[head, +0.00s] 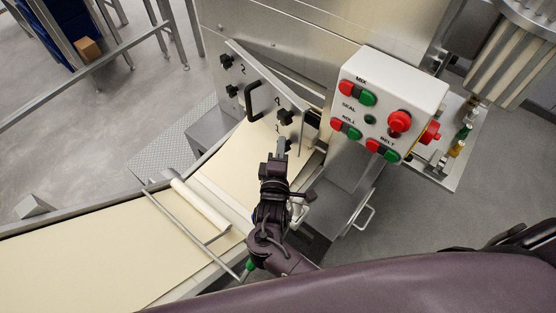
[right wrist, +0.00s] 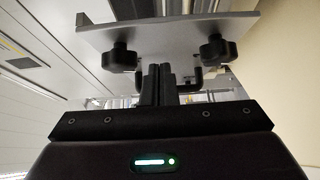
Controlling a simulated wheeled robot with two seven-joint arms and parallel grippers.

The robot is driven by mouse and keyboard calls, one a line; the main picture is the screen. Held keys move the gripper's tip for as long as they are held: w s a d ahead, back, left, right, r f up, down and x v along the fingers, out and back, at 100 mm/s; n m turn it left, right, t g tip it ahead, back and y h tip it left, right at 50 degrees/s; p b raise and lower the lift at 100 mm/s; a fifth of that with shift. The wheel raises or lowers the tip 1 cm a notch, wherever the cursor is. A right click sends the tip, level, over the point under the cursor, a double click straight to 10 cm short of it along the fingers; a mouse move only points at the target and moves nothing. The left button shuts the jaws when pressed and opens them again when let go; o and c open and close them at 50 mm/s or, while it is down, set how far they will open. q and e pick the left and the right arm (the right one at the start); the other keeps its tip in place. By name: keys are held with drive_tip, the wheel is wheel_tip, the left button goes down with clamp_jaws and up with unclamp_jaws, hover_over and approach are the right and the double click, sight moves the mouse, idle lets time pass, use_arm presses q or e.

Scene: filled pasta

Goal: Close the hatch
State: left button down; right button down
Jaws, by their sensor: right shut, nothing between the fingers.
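The hatch (head: 262,100) is a flat metal panel on the machine front, with a black bar handle (head: 254,101) and several black knobs. It stands tilted out from the machine, above the dough sheet. My right gripper (head: 281,146) is shut and empty, its fingertips close below the lower right knob (head: 286,116); I cannot tell whether they touch. In the right wrist view the shut fingers (right wrist: 160,82) point toward the hatch (right wrist: 170,32), between two knobs. My left gripper is not in view.
A white control box (head: 390,105) with red and green buttons stands right of the hatch. A conveyor with a pale dough sheet (head: 90,250) runs to the lower left, with a roller (head: 200,205) across it. A metal rail stands at the upper left.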

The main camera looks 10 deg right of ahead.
drive_tip(key=d, duration=0.1)
drive_tip(key=w+d+p, duration=0.1)
drive_tip(key=d, duration=0.1)
drive_tip(key=shift+d, duration=0.2)
